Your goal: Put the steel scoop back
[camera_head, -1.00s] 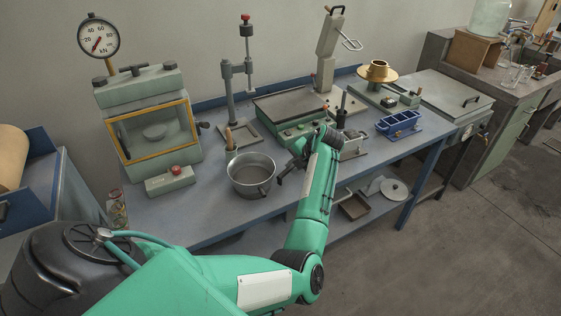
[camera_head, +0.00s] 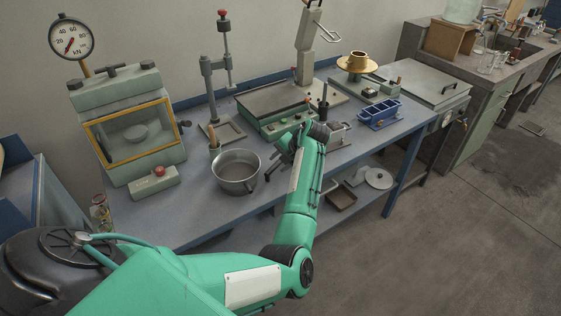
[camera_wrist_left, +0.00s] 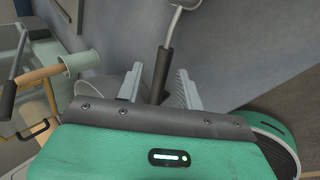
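In the left wrist view, the steel scoop shows a dark handle (camera_wrist_left: 161,72) and part of a metal head (camera_wrist_left: 186,3), cut off by the top edge. My left gripper (camera_wrist_left: 159,88) is open, with the handle between its two grey fingers and a gap visible on each side. In the head view, my left gripper (camera_head: 273,162) is low over the bench, just right of a round metal pan (camera_head: 236,172). The scoop is hard to make out there. My right gripper is not in view.
A green balance-like device (camera_head: 275,108), a blue three-part mould (camera_head: 380,113) and a gauge press (camera_head: 130,130) stand on the blue bench (camera_head: 190,215). The bench's front left is clear.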

